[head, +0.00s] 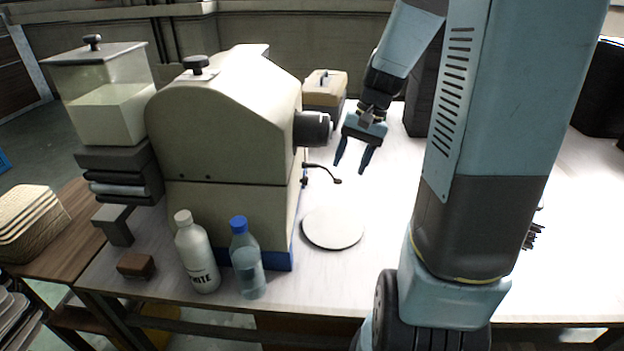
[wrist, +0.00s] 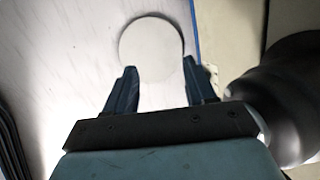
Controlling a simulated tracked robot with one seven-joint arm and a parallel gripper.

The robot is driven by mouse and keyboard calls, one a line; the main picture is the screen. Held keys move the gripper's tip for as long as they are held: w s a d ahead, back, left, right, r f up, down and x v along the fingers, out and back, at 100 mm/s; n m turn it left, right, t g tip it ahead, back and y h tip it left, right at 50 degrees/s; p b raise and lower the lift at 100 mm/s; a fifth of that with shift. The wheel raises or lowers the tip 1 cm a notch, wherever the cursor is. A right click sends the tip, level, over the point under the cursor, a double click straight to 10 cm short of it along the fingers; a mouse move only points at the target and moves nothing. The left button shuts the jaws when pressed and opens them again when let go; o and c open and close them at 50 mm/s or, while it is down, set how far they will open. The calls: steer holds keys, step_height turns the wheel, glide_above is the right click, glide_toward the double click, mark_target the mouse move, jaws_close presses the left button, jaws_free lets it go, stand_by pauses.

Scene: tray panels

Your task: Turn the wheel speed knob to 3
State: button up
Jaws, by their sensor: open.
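A large cream machine (head: 225,135) stands on the white table in the head view. A black cylinder (head: 313,128) juts from its right side, and a dark rounded part shows at the right of the wrist view (wrist: 285,95). A black knob (head: 196,64) sits on top of the housing. No knob with readable speed marks shows, so I cannot tell which part is the wheel speed knob or its setting. My gripper (head: 351,168) is open and empty, pointing down to the right of the black cylinder. Its spread fingers also show in the wrist view (wrist: 161,68).
A thin black lever (head: 323,173) is below the cylinder, near my fingers. A round white disc (head: 333,228) lies on the table (head: 395,200). A white bottle (head: 196,255) and a blue-capped bottle (head: 247,262) stand in front. A tan box (head: 324,90) is behind.

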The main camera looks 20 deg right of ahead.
steer(key=w+d+f+m+y, duration=0.2)
steer(key=w+f+m+y, duration=0.15)
steer(key=f+y, duration=0.5)
steer(key=m+t+y, duration=0.4)
steer(key=m+t, duration=0.1)
steer(key=t, duration=0.2)
glide_toward(304, 181)
steer(key=w+f+x, duration=0.1)
steer(key=x, duration=0.6)
steer(key=shift+w+d+y, duration=0.1)
steer(key=shift+y, duration=0.15)
jaws_close()
stand_by(0.3)
